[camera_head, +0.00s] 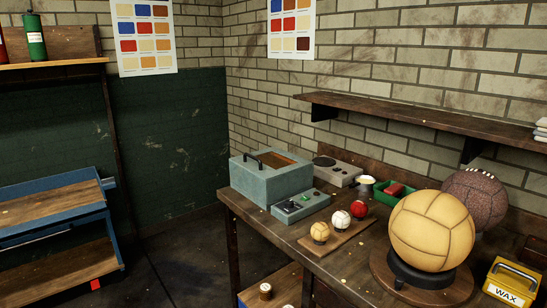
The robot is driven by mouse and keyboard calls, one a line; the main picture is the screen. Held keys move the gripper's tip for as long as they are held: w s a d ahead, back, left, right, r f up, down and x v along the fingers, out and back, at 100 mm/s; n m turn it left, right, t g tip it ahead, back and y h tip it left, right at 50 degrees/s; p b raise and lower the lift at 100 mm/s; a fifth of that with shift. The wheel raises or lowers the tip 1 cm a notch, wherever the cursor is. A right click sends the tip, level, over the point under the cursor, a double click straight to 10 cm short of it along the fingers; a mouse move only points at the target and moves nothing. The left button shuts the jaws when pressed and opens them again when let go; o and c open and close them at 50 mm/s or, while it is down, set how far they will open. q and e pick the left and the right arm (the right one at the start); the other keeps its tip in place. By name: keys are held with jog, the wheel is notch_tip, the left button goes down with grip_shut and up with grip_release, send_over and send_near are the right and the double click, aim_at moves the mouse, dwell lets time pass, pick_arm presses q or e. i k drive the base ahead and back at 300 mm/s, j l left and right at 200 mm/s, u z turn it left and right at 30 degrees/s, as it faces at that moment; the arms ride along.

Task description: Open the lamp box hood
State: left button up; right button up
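The lamp box (271,182) is a grey-green metal box on the far left end of the wooden workbench. Its hood (251,156) has a black bar handle along the front left of the top and an amber-brown panel in the top. The hood appears to be down, with no raised lid visible. A low control panel (301,205) with a green button and dark knobs sits at the front of the box. Neither of my grippers is in view.
Small balls on a wooden strip (343,234), a large tan ball (432,231) on a stand, a dark ball (475,198), a green tray (393,197) and a yellow wax tin (510,283) share the bench. A blue cart (55,215) is left.

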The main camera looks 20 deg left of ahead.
aim_at(271, 174)
jog(key=i+j+z, duration=0.1)
jog(key=j+z, duration=0.4)
jog(key=j, duration=0.15)
jog(key=i+j+z, duration=0.2)
jog(key=j, duration=0.65)
jog(key=j+z, duration=0.15)
jog(key=j, duration=0.75)
jog(key=j+z, duration=0.1)
jog(key=j, duration=2.75)
